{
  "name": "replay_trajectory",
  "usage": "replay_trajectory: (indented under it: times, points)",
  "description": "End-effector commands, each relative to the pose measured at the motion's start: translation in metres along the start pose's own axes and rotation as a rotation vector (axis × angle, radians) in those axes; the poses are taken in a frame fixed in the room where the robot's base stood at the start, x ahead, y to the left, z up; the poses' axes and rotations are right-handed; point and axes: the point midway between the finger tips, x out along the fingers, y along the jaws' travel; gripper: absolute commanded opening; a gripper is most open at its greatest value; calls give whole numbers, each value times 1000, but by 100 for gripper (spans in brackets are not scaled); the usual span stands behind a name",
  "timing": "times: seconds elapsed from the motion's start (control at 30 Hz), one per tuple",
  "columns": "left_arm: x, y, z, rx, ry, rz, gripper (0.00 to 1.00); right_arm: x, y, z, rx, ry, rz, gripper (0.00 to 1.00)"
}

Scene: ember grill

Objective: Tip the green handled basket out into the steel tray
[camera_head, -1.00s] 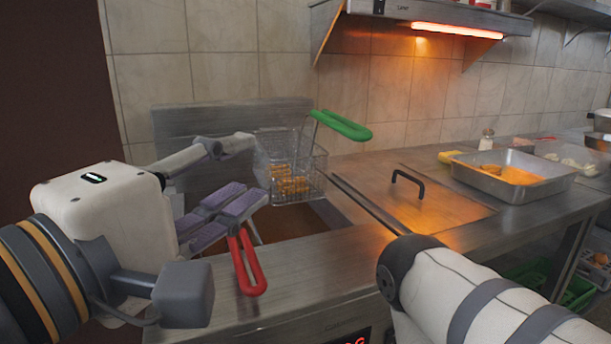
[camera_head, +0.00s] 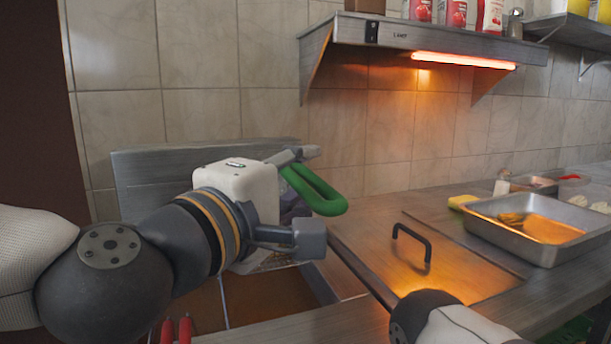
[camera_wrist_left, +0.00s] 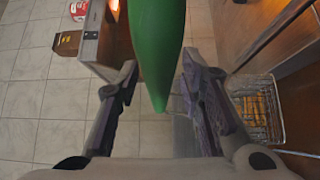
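The green handle (camera_head: 315,192) of the basket slopes down to the right in the head view, beside my left gripper (camera_head: 292,185). In the left wrist view the green handle (camera_wrist_left: 157,50) lies between the two spread fingers, with gaps on both sides. A wire basket (camera_wrist_left: 255,110) with golden pieces shows at the right there; in the head view the basket is mostly hidden behind my left gripper. The steel tray (camera_head: 500,236) is at the right on the counter, with some golden pieces in it. My right gripper is out of view; only its arm shows at lower right.
A red handle (camera_head: 178,331) shows at lower left by the fryer. A lid with a black handle (camera_head: 412,245) lies between fryer and tray. A heat lamp hood (camera_head: 440,45) hangs above. A yellow item (camera_head: 462,201) and a shaker (camera_head: 502,183) stand near the tray.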

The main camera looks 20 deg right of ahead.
Motion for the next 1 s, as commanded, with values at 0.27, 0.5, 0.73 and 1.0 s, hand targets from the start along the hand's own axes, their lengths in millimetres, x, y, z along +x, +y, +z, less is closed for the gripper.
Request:
replay_trajectory:
  times: [0.27, 0.5, 0.73, 1.0]
  points:
    - [14, 1, 0, 1, 0, 1, 35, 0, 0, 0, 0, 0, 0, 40]
    - [14, 1, 0, 1, 0, 1, 10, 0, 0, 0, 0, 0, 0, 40]
    - [14, 1, 0, 2, 0, 1, 2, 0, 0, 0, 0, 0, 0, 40]
    - [14, 8, 0, 8, 1, 8, 0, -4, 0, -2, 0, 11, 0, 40]
